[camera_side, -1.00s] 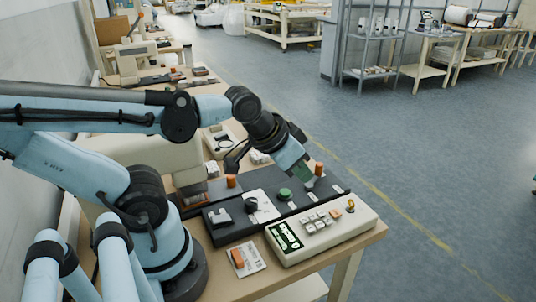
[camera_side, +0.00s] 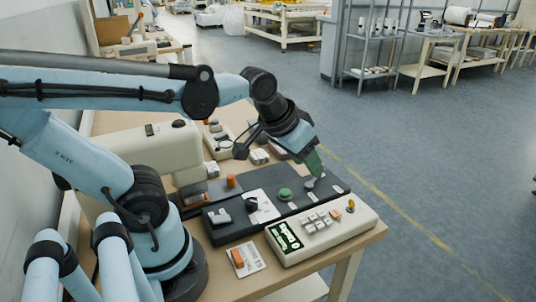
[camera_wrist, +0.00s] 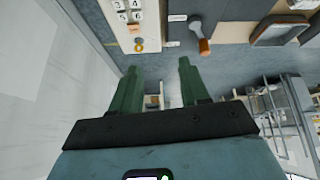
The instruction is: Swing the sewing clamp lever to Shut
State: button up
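A lever with a grey arm and an orange grip (camera_wrist: 204,46) stands on the dark panel in the wrist view, just right of my fingers. Its grey arm (camera_side: 310,184) shows at the panel's far right end in the side view, with the orange grip hidden behind my fingers. White labels (camera_wrist: 177,18) sit beside it, too small to read. My gripper (camera_wrist: 157,75) has two green fingers apart with nothing between them. In the side view, my gripper (camera_side: 315,164) is tilted down close above the lever; I cannot tell if they touch.
The dark panel (camera_side: 268,181) carries a green button (camera_side: 285,194) and a black knob (camera_side: 251,203). A cream keypad box (camera_side: 345,222) stands in front. An orange knob (camera_side: 231,181) and a cream sewing machine (camera_side: 150,148) are left. Open floor lies right of the table.

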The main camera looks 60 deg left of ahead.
jog(key=w+a+r+n+g, duration=0.2)
jog(key=w+a+n+g, duration=0.4)
jog(key=w+a+n, duration=0.5)
jog(key=shift+m, duration=0.5)
jog(key=f, duration=0.8)
jog(key=d+f, duration=0.1)
jog(key=f, duration=0.3)
jog(key=shift+w+d, duration=0.1)
jog(key=shift+w, duration=0.3)
grip_shut()
